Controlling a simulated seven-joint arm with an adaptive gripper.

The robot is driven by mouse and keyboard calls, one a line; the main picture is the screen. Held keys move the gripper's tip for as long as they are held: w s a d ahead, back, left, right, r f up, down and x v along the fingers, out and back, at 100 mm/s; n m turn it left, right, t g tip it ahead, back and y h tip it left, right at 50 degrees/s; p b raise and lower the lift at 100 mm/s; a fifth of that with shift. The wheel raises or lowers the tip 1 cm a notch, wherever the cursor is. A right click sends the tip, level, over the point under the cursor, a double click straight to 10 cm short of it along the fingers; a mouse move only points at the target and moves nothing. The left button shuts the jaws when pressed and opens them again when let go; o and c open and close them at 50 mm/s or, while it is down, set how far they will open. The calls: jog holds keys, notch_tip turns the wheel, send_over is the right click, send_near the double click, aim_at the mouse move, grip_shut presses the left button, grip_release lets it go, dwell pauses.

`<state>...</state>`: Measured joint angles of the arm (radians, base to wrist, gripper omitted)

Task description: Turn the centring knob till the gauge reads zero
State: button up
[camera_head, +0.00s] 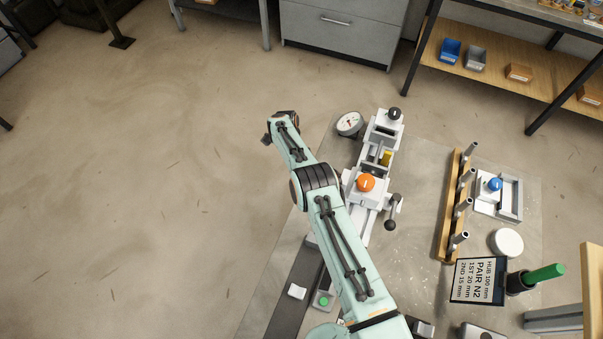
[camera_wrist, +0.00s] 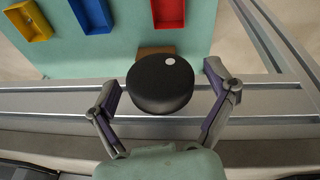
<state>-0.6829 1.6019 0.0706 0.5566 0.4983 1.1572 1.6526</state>
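In the wrist view a black round knob (camera_wrist: 158,88) with a white dot near its far rim lies between the fingers of my gripper (camera_wrist: 161,80). The fingers are open, one on each side, with a gap showing on both sides. In the head view the white dial gauge (camera_head: 350,123) stands at the jig's upper left; its reading is too small to tell. The pale jig (camera_head: 368,217) carries a black knob (camera_head: 394,113) at its far end and an orange knob (camera_head: 366,182) nearer. My arm's end shows left of the gauge, its fingers unclear.

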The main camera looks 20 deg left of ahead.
jog(key=shift+r, duration=0.1)
jog(key=v, duration=1.2)
